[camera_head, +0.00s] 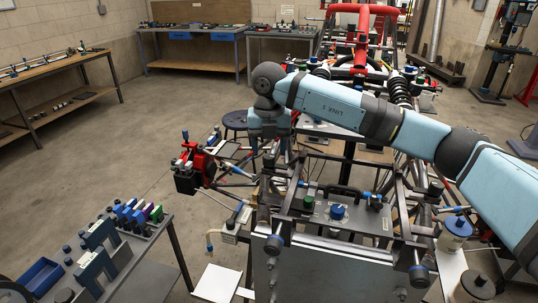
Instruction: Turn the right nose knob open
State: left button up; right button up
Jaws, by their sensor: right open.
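A tube chassis (325,262) stands in front of me, with a flat metal nose panel at its near end. My right arm reaches across from the right, well above the chassis. My right gripper (270,150) points down over the chassis's left side, open, beyond and apart from both knobs. Its fingertips are hard to make out. My left gripper does not show.
A red device (196,160) is mounted at the chassis's left. A blue-topped container (457,228) and a dark round part (477,285) are at the right. A small table (150,255) with blue tools stands at the near left. Open floor lies beyond it.

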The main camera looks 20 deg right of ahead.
jog(key=shift+f, duration=1.4)
jog(key=shift+c, duration=0.5)
jog(key=c, duration=0.8)
jog(key=shift+c, duration=0.2)
